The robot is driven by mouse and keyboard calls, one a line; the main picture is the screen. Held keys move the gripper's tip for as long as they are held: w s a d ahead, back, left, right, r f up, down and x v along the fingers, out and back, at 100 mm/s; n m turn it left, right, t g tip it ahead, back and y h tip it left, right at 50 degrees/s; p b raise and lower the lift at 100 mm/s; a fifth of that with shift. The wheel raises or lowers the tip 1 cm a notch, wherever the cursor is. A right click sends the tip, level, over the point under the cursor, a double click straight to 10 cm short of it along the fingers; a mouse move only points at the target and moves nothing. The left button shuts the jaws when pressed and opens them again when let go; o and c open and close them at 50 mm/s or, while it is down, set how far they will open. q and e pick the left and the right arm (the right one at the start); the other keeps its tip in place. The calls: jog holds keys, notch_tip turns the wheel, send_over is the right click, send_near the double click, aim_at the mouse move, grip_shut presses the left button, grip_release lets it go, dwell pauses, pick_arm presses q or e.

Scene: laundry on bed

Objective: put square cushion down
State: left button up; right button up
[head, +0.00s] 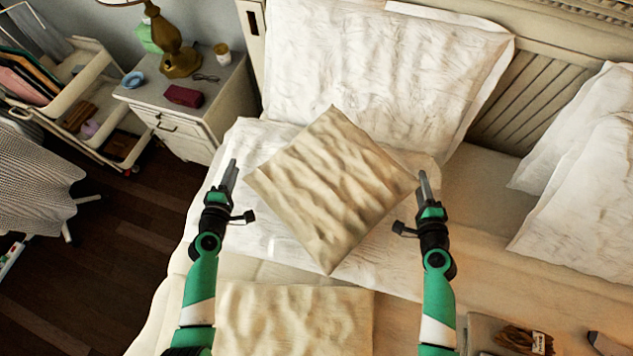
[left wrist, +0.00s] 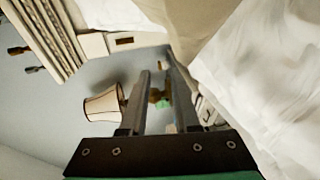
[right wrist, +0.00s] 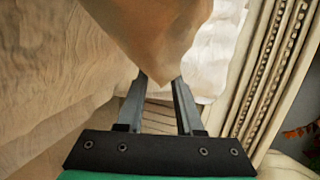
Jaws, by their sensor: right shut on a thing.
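The beige square cushion (head: 333,190) is tilted, corner-up, above the bed beside the large white pillow. My right gripper (head: 423,182) is shut on its right corner; in the right wrist view the cushion's corner (right wrist: 165,35) comes down between the fingers (right wrist: 160,82). My left gripper (head: 231,170) is just left of the cushion's left corner, apart from it. In the left wrist view its fingers (left wrist: 157,78) are parted with nothing between them, and the cushion (left wrist: 195,25) shows beyond them at the upper right.
A second beige cushion (head: 295,322) lies on the bed at the front. White pillows (head: 380,65) lean on the headboard (head: 545,90). A nightstand (head: 190,110) with a lamp (head: 178,58) stands at the left. Clear bed (head: 485,200) lies right of my right gripper.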

pick_arm(q)
jog(key=o, duration=0.4)
pick_arm(e)
jog(key=shift+d+r, duration=0.1)
jog(key=shift+d, duration=0.05)
pick_arm(q)
jog(key=shift+o, duration=0.4)
jog(key=shift+a, duration=0.1)
pick_arm(e)
jog(key=o, duration=0.5)
pick_arm(q)
jog(key=shift+s, duration=0.15)
jog(key=v, duration=1.1)
jog(key=shift+s, duration=0.35)
pick_arm(e)
jog(key=v, duration=1.2)
pick_arm(q)
jog(key=shift+r, duration=0.1)
